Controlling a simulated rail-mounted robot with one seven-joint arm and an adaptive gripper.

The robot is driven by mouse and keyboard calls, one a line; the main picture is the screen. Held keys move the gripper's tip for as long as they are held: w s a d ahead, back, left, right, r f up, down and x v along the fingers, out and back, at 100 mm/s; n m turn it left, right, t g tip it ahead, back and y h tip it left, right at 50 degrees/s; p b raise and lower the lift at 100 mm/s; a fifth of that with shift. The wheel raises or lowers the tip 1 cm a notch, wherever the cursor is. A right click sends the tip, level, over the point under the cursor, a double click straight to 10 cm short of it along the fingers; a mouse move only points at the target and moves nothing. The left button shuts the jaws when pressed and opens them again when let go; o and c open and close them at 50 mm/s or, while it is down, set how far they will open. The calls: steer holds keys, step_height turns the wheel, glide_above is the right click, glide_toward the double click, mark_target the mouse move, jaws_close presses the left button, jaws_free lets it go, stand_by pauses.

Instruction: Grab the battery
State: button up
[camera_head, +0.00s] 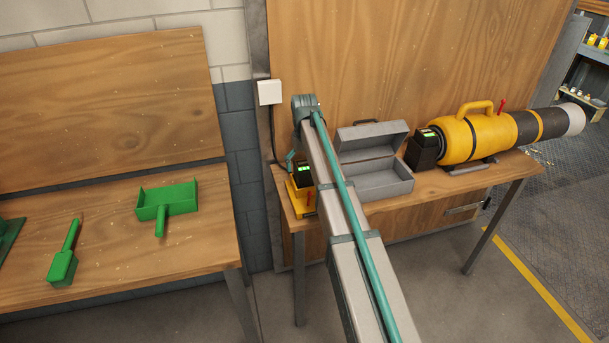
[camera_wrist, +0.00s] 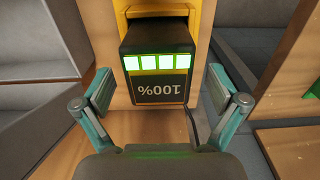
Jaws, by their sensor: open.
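The battery (camera_wrist: 158,66) is a dark block with several lit green bars and an upside-down "100%" label. It sits in a yellow charger (camera_wrist: 203,20) in the wrist view. In the head view the battery (camera_head: 304,177) is on the yellow charger (camera_head: 299,205) at the left end of the right-hand table, partly hidden by my arm. My gripper (camera_wrist: 159,92) is open, with one teal finger to each side of the battery's near end. Gaps show between the fingers and the battery. In the head view my gripper is mostly hidden behind my arm.
An open grey metal box (camera_head: 385,180) stands right of the charger. A yellow-and-black sprayer (camera_head: 480,137) with another dark battery block (camera_head: 424,147) lies farther right. A cable runs from a white wall box (camera_head: 270,92). Green tools (camera_head: 167,203) lie on the left table (camera_head: 110,258).

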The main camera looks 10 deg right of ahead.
steer(key=shift+f+p, duration=0.45)
steer(key=shift+f, duration=1.15)
steer(key=c, duration=1.7)
steer(key=shift+r, duration=0.15)
